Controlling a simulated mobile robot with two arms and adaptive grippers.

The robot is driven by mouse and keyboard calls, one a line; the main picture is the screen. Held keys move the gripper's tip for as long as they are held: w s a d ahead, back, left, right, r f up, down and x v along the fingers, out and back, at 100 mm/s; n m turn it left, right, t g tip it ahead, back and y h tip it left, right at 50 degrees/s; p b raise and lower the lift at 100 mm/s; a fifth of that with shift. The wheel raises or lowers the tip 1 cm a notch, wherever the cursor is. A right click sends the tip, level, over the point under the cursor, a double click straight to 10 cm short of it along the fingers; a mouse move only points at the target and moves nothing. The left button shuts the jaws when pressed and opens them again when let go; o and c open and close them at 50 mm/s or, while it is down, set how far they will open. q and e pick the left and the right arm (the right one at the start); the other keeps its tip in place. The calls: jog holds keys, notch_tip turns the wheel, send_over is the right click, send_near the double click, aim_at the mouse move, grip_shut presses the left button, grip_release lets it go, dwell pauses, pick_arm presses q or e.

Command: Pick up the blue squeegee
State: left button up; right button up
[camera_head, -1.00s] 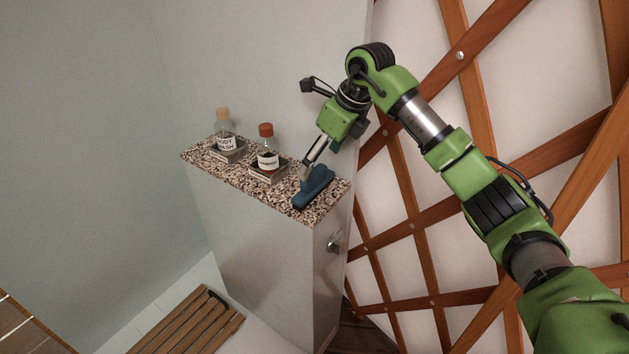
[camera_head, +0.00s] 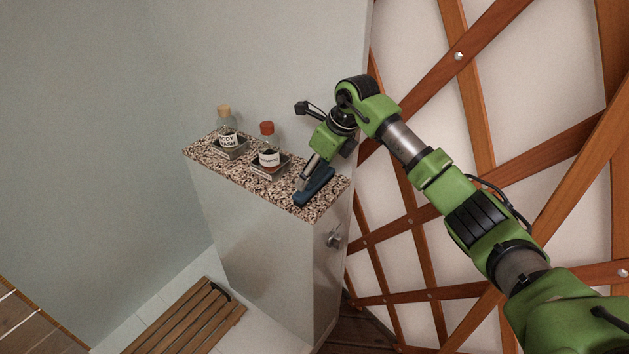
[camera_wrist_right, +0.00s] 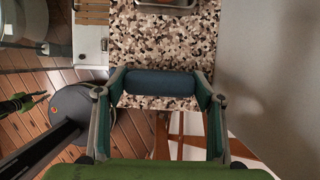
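The blue squeegee (camera_head: 316,186) lies on the speckled top of a narrow cabinet (camera_head: 326,207), near its right end. My right gripper (camera_head: 303,184) reaches down to it from above. In the right wrist view the squeegee's blue bar (camera_wrist_right: 161,83) spans the gap between the two fingertips of my right gripper (camera_wrist_right: 160,88). The fingers are apart, one at each end of the bar; I cannot tell whether they touch it. My left gripper is not in the head view. A small green and black part at the left edge of the right wrist view may belong to my left arm.
Left of the squeegee, a red-capped bottle (camera_head: 268,157) and a cork-topped bottle (camera_head: 226,138) stand in small trays on the same top. A grey wall rises behind. A wooden lattice wall (camera_head: 420,215) is close on the right. A slatted wooden mat (camera_head: 190,318) lies below.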

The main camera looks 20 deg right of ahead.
jog(key=shift+r, duration=0.1)
jog(key=shift+c, duration=0.2)
jog(key=shift+r+b, duration=0.3)
jog(key=shift+b, duration=0.05)
notch_tip(320, 180, up, 2)
jog(key=shift+w+r+b, duration=0.1)
jog(key=shift+b, duration=0.7)
jog(key=s+a+r+b, duration=0.2)
jog(key=s+r, duration=0.3)
jog(key=s, duration=0.2)
jog(key=s+a+r+b, duration=0.2)
jog(key=s+r, duration=0.3)
jog(key=s, duration=0.1)
jog(key=shift+s, duration=0.35)
